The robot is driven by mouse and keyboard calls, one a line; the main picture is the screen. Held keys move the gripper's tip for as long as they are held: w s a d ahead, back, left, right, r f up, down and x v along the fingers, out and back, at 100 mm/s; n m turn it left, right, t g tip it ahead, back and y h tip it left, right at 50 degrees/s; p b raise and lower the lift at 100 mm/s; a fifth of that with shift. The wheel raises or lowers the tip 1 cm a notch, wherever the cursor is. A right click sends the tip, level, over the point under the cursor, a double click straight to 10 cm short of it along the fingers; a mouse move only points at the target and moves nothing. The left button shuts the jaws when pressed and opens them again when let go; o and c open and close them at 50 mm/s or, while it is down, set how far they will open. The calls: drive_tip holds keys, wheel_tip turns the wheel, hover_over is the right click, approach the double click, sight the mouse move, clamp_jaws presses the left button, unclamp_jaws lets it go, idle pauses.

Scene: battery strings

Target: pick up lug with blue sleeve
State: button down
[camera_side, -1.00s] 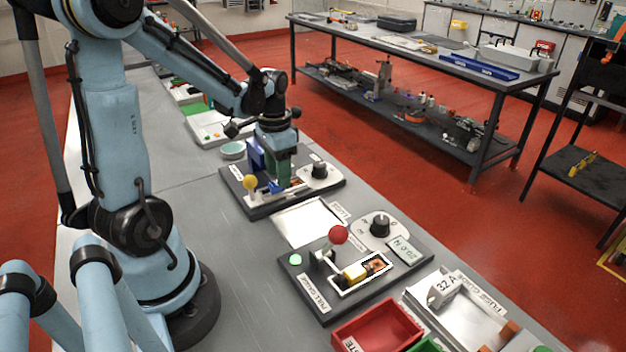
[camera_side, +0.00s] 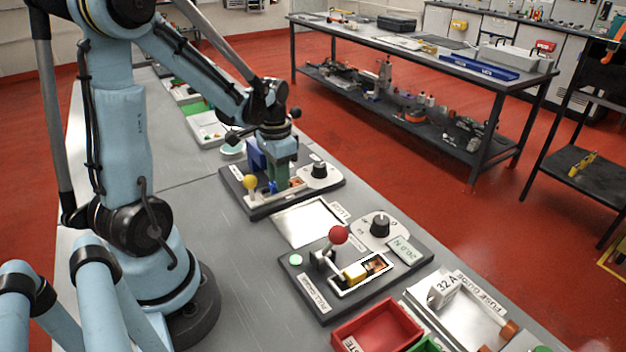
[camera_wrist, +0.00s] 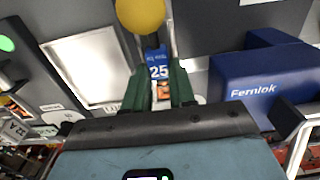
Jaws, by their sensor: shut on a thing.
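The lug with the blue sleeve (camera_wrist: 158,70) shows in the wrist view, its sleeve marked 25, between my two green fingers. My gripper (camera_wrist: 162,76) is shut on it. In the side view my gripper (camera_side: 282,186) is low over the far dark fixture, and a small blue bit of the sleeve (camera_side: 272,187) shows beside the fingers. The fingers and the fixture hide most of the lug's metal end. I cannot tell if the lug is clear of its seat.
A yellow knob (camera_side: 250,182) stands close beside my gripper; it looms in the wrist view (camera_wrist: 140,14). A blue Fernlok block (camera_wrist: 262,82) is on the other side. A black dial (camera_side: 319,170) is near. A white tray (camera_side: 308,222) and a red-knobbed pull gauge (camera_side: 338,235) lie nearer.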

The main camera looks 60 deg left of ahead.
drive_tip(key=shift+r, duration=2.5)
